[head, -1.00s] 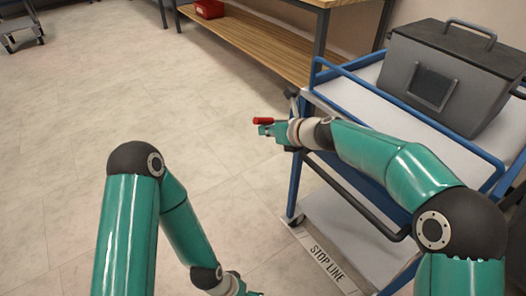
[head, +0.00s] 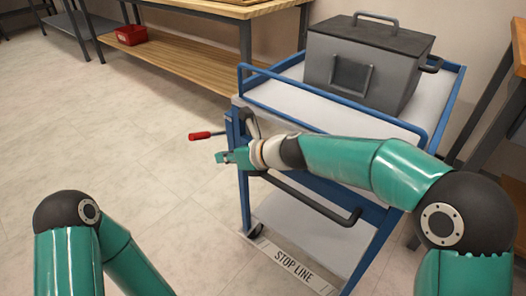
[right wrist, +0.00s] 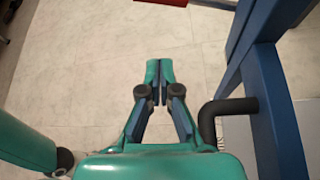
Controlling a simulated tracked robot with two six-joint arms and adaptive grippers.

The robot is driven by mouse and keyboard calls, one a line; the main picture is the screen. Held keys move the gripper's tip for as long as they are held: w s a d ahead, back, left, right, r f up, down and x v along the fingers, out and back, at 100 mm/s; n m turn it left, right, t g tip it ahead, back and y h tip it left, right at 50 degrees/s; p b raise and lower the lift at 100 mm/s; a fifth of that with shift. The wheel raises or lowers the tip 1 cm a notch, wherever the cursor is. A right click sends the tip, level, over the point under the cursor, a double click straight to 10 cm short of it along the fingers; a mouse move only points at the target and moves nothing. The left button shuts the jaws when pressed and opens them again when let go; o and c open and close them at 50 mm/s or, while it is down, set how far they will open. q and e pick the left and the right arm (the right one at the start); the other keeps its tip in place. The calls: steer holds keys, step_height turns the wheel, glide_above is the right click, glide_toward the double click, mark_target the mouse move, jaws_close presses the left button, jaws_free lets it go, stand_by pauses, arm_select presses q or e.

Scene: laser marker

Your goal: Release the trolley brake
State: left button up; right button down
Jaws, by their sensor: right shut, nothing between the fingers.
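The blue-framed trolley (head: 290,215) stands right of centre in the head view. A lever with a red grip (head: 200,135) sticks out to the left from its near left corner. My right gripper (head: 219,157) is shut and empty, a little below and to the right of the red grip in the head view. In the right wrist view the fingertips (right wrist: 159,72) are together. A red piece (right wrist: 172,2), probably the grip, shows at the top edge, apart from them. My left arm is at the lower left; its gripper is out of the picture.
A grey box (head: 368,68) sits on the trolley's top shelf. The trolley's dark bar (head: 310,198) lies close below my right forearm; its end shows in the right wrist view (right wrist: 228,107). A floor label reads STOP LINE (head: 293,263). A workbench (head: 180,65) stands behind; the left floor is clear.

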steer(key=w+d+p+v, duration=0.1)
steer(key=p+v, duration=0.2)
steer(key=v, duration=0.9)
steer(key=shift+f, duration=0.25)
steer(key=shift+s, duration=0.15)
